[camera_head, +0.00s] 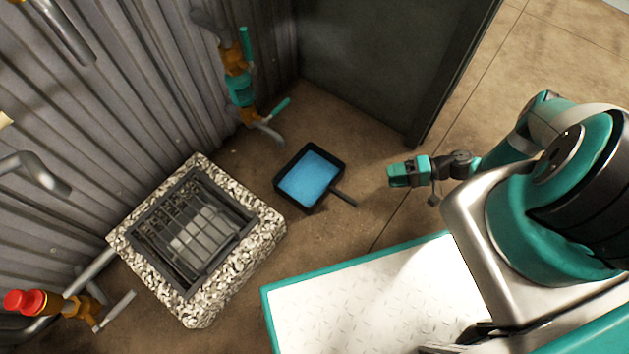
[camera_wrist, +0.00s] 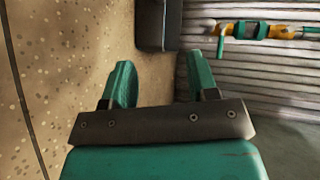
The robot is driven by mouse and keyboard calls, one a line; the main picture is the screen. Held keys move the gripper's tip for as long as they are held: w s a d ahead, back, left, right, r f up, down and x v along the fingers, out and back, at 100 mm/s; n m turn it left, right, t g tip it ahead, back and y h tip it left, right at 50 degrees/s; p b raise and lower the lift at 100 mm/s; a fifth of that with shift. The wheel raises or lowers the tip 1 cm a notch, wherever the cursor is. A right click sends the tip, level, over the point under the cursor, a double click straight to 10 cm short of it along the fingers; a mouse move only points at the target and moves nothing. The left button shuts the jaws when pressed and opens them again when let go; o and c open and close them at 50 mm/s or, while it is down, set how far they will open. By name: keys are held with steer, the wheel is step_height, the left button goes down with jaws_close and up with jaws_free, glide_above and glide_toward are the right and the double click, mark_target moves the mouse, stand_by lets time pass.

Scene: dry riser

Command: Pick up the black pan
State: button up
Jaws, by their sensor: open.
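The black pan (camera_head: 334,153) lies on the brown floor in the middle of the head view. It is square, holds a bright blue surface, and its short handle (camera_head: 343,197) points to the lower right, toward my gripper. My gripper (camera_head: 392,175) is to the right of the pan, apart from it. In the wrist view my gripper (camera_wrist: 159,70) shows two green fingers spread apart with nothing between them. A dark block (camera_wrist: 157,25) at the top edge there may be the pan, but I cannot tell for sure.
A stone-edged drain with a metal grate (camera_head: 268,232) stands left of the pan. Valve pipes (camera_head: 239,88) run along the corrugated wall (camera_head: 150,90) behind. A dark panel (camera_head: 370,60) stands at the back. Bare floor (camera_head: 365,170) separates pan and gripper.

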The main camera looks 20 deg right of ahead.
steer(key=b, duration=0.3)
glide_toward(324, 187)
steer(key=r, duration=0.1)
steer(key=s+a+r, duration=0.1)
steer(key=r, duration=0.1)
steer(key=s+r, duration=0.1)
steer(key=shift+s+a+r, duration=0.15)
steer(key=shift+s+r, duration=0.05)
steer(key=x, duration=0.1)
steer(key=b+x, duration=0.1)
steer(key=x, duration=0.2)
steer(key=shift+s+a+f+b, duration=0.2)
steer(key=shift+s+a+b, duration=0.1)
steer(key=shift+b, duration=0.05)
steer(key=shift+w+a, duration=0.1)
steer(key=shift+a, duration=0.25)
jaws_close()
